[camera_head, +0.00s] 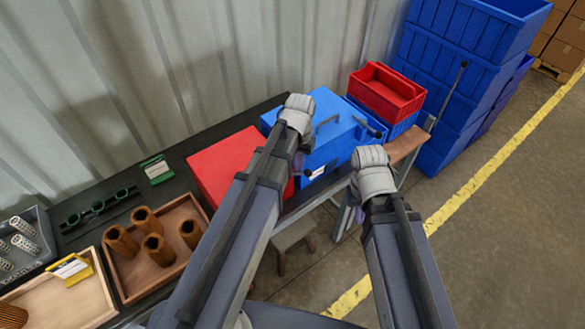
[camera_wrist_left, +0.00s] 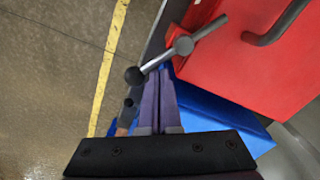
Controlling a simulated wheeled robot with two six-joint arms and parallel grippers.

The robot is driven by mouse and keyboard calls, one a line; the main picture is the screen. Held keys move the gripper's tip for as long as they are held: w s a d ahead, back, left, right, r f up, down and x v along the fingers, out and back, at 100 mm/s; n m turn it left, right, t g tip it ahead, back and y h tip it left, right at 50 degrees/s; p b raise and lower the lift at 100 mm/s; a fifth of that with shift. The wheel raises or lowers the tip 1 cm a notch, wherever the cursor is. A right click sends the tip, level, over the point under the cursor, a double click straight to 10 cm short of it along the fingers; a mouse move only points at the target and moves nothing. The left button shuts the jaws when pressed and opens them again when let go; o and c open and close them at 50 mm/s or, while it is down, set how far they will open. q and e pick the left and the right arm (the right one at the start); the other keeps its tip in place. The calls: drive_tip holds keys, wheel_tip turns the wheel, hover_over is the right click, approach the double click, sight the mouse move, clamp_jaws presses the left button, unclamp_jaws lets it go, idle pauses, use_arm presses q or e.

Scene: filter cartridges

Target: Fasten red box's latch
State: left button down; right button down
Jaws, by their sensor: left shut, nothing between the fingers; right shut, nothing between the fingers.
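The red box (camera_head: 222,163) sits on the dark bench, partly hidden by my left arm. In the left wrist view the red box (camera_wrist_left: 240,65) shows a dark handle and a grey latch lever (camera_wrist_left: 160,64). The lever slants from a round pivot, and its dark ball end sticks out past the box edge. My left gripper (camera_wrist_left: 161,72) is shut and empty, its purple fingertips close beside the lever; I cannot tell if they touch. In the head view it (camera_head: 299,164) is mostly hidden by its wrist. My right gripper (camera_head: 360,214) is shut and empty, right of the bench.
A blue box (camera_head: 325,128) with its own handle and lever stands right of the red box. Red and blue bins (camera_head: 388,90) stand beyond it. Trays with brown cartridges (camera_head: 120,240) are at left. A stool (camera_head: 295,235) stands below the bench. Floor at right is clear.

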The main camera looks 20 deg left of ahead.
use_arm(q)
drive_tip(key=shift+s, duration=0.1)
drive_tip(key=shift+s+d, duration=0.45)
drive_tip(key=shift+s, duration=0.15)
drive_tip(key=shift+s+d, duration=0.15)
drive_tip(key=shift+s, duration=0.55)
drive_tip(key=shift+s, duration=0.75)
